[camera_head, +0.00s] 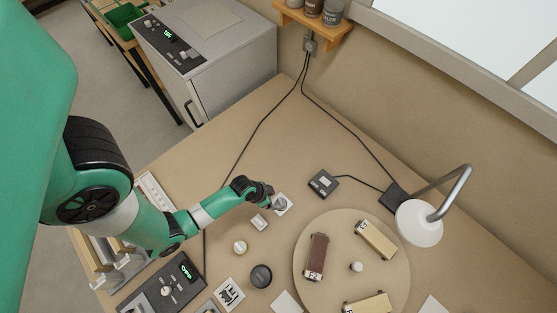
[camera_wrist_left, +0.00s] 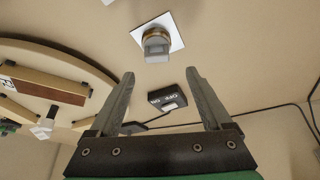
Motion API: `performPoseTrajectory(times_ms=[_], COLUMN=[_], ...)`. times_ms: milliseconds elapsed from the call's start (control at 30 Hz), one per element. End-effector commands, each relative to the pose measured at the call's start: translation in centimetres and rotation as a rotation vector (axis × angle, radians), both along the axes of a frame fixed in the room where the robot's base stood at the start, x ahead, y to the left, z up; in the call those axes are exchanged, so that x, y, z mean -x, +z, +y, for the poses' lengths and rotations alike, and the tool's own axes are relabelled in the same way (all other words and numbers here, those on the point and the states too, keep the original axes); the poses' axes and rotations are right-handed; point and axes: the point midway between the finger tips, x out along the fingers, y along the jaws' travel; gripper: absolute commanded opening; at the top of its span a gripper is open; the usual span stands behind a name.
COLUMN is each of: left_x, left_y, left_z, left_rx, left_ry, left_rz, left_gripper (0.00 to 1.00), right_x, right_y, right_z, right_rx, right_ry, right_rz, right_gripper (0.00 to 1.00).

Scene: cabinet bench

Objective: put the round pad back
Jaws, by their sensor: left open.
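My left gripper (camera_head: 270,197) is at the far end of its arm, beside a white square card (camera_head: 287,210) with a small grey round-topped piece (camera_head: 279,203) on it. In the left wrist view the open, empty fingers (camera_wrist_left: 161,76) point toward that piece (camera_wrist_left: 156,43), which has a brass-coloured collar and stands apart from the fingertips on the card (camera_wrist_left: 175,21). A dark round piece (camera_head: 261,276) and a pale round piece (camera_head: 240,247) stand on the bench nearer the front. I cannot tell which one is the round pad. My right gripper is out of view.
A round board (camera_head: 330,275) holds several labelled blocks and a small pale knob (camera_head: 356,267). A desk lamp (camera_head: 419,222) stands at right. A control panel (camera_head: 165,286) lies front left.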

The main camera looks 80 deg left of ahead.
Motion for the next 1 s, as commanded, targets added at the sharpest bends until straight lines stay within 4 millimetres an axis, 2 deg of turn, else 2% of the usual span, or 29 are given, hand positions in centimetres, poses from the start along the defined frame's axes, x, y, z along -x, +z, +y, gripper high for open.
performPoseTrajectory(times_ms=[33, 200, 633, 733, 767, 867, 967, 1000], left_x=[0.5, 1.3, 1.5, 0.7, -0.1, -4.8, -12.2, -15.4], left_y=[2.1, 3.8, 3.8, 4.3, 4.8, 8.2, 15.0, 18.6], left_z=[-0.1, -0.2, -0.3, 0.1, 0.4, 2.2, 4.0, 4.4], left_rx=[0.001, 0.0, 0.001, -0.01, -0.018, -0.073, -0.15, -0.182], left_ry=[0.002, 0.001, 0.0, -0.003, -0.006, -0.02, -0.042, -0.051], left_rz=[0.001, 0.0, -0.001, -0.018, -0.032, -0.133, -0.307, -0.393], left_gripper=[0.82, 0.82, 0.82, 0.82, 0.82, 0.82, 0.82, 0.82], right_x=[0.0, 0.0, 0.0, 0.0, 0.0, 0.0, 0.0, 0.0], right_y=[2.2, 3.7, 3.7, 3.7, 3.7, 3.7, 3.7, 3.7], right_z=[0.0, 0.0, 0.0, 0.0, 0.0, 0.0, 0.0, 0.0], right_rx=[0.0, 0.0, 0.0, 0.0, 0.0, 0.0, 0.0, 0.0], right_ry=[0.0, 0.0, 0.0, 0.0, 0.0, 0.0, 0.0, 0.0], right_rz=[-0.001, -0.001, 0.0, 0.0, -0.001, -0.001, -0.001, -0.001], right_gripper=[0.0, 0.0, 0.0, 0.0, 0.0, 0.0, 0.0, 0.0])
